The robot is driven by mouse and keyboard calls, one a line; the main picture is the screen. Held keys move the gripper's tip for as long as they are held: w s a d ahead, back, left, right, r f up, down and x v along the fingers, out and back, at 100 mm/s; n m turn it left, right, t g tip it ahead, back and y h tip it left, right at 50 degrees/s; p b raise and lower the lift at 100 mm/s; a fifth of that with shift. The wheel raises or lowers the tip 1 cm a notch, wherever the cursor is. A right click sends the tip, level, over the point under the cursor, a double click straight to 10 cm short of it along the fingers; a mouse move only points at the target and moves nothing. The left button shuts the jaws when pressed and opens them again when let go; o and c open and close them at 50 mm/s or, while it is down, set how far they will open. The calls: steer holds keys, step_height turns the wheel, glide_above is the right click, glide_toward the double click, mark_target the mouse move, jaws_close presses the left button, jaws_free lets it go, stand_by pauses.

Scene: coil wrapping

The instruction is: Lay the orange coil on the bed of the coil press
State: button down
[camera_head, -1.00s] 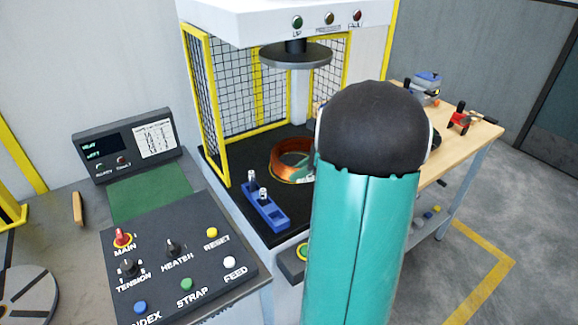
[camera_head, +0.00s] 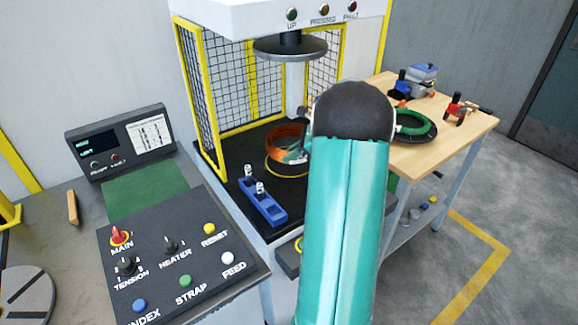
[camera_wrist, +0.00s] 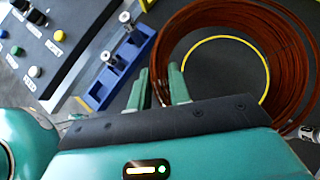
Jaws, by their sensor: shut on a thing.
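The orange coil (camera_head: 284,136) is in the press opening, over the dark bed (camera_head: 233,165) of the coil press. It also shows in the wrist view (camera_wrist: 290,50). My gripper (camera_wrist: 162,85) is shut on the coil's wall, one finger outside and one inside the ring. A yellow ring mark (camera_head: 284,176) on the bed shows below and in front of the coil; part of it shows through the coil in the wrist view. The coil seems to be above the bed; the gap is hard to judge. My arm hides the coil's right side in the head view.
The round press plate (camera_head: 290,48) hangs above. Yellow mesh guards (camera_head: 203,100) stand at the left and back. A blue block with pins (camera_head: 262,203) lies at the bed's front left. A control panel (camera_head: 180,262) is at left, a wooden bench (camera_head: 455,130) with tools at right.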

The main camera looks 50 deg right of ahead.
steer(key=w+d+f, duration=0.1)
steer(key=f, duration=0.1)
steer(key=w+d+f, duration=0.1)
steer(key=f, duration=0.1)
steer(key=w+d+f, duration=0.1)
steer(key=w+f, duration=0.1)
steer(key=shift+d, duration=0.1)
steer(key=shift+f, duration=1.4)
steer(key=c, duration=1.3)
jaws_free()
steer(key=shift+s+f, duration=0.1)
